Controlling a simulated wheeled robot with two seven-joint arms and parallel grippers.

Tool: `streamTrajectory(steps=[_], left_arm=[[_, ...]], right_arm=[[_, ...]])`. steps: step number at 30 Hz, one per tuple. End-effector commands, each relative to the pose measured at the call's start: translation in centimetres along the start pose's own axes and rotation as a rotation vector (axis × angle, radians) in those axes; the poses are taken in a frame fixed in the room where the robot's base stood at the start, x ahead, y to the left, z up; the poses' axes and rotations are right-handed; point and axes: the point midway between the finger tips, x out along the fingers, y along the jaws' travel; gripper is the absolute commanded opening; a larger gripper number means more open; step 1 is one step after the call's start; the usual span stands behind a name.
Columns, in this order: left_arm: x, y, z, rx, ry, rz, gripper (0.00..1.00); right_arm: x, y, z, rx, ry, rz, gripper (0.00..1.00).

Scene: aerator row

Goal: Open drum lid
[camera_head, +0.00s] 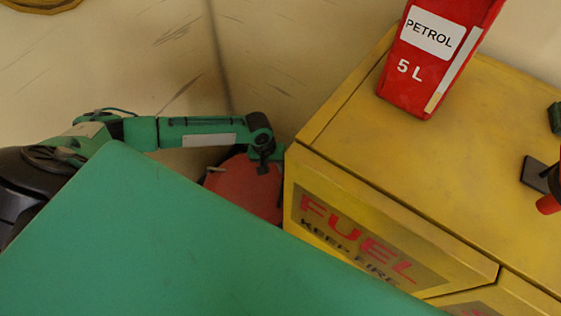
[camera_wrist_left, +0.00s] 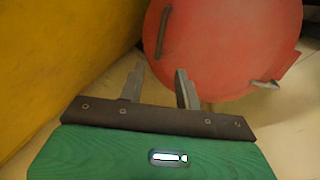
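A round red drum lid (camera_head: 243,187) shows low between the wall and the yellow cabinet in the head view, partly hidden by a green surface in front. In the left wrist view the red lid (camera_wrist_left: 232,42) fills the upper right, with a dark bar-like handle (camera_wrist_left: 163,32) and a small metal tab (camera_wrist_left: 265,84) at its lower edge. My left gripper (camera_head: 264,166) is over the lid's right side. Its fingers (camera_wrist_left: 161,80) are apart with nothing between them; the right one is near the lid's edge, contact unclear. My right gripper is not in view.
The yellow fuel cabinet (camera_head: 420,130) stands close to the right of the lid. On it are a red petrol can (camera_head: 410,90) and a black object with a red end (camera_head: 548,204). The beige wall (camera_head: 130,60) is behind. Pale floor (camera_wrist_left: 290,130) shows beside the lid.

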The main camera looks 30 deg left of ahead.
Motion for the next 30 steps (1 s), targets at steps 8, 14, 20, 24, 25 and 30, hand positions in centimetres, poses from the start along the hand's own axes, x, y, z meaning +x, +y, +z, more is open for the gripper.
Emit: streamTrajectory(steps=[8,14,20,24,25,30], left_arm=[[4.7,0.0,0.1,0.0,-0.001,-0.003,0.34],[8.2,0.0,0.1,0.0,-0.002,-0.003,0.34],[11.0,0.0,0.1,0.0,-0.002,-0.002,0.34],[12.1,0.0,0.0,-0.001,-0.001,-0.002,0.34],[12.3,0.0,0.1,0.0,-0.001,-0.002,0.34],[12.7,-0.1,0.0,0.001,0.0,-0.003,0.34]], right_arm=[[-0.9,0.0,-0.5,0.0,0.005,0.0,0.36],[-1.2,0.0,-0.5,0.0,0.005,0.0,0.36],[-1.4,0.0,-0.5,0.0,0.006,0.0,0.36],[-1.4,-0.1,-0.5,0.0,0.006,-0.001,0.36],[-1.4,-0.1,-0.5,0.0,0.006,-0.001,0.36],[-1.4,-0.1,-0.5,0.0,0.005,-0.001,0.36]])
